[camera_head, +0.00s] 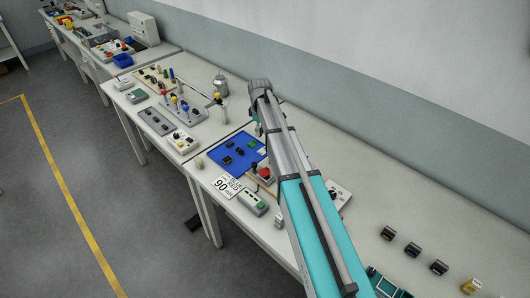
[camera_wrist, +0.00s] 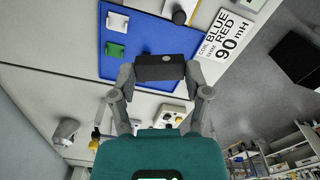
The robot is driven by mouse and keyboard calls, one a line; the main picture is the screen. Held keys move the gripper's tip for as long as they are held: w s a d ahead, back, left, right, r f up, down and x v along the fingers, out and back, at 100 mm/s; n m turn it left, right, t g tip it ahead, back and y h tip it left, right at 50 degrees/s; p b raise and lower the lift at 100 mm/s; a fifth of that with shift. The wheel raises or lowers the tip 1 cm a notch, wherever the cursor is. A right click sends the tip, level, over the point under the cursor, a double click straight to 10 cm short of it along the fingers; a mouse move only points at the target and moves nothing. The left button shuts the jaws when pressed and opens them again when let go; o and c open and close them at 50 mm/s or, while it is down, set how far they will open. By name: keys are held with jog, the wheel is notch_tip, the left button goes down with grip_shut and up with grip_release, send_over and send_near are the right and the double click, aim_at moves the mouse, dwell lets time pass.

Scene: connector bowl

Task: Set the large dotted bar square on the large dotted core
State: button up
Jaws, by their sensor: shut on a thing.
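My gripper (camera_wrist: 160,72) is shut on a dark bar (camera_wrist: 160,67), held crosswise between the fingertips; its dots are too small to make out. In the wrist view the bar appears over the lower edge of the blue mat (camera_wrist: 150,37). In the head view the mat (camera_head: 222,150) carries several small dark and green pieces, including a dark one (camera_head: 238,151). I cannot tell which piece is the large dotted core. My arm hides part of the bench near the gripper.
A box with a red button (camera_head: 264,172) and a grey-green device (camera_head: 253,202) are close to the mat. Dark blocks (camera_head: 412,250) lie at lower right.

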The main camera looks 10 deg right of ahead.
jog(key=shift+s+d+f, duration=0.1)
jog(key=shift+s, duration=0.05)
jog(key=shift+s+f+n+b, duration=0.65)
jog(key=shift+n+b, duration=0.1)
jog(key=shift+n, duration=0.55)
jog(key=n+b, duration=0.5)
jog(key=n, duration=0.6)
send_over(264, 172)
jog(key=shift+d+f, duration=0.1)
jog(key=shift+f, duration=2.5)
jog(key=shift+w+f+b, duration=0.1)
jog(key=shift+f+b, duration=0.15)
jog(key=shift+b, duration=0.1)
jog(key=shift+f+b, duration=3.95)
jog(key=shift+b, duration=0.05)
jog(key=shift+f, duration=0.1)
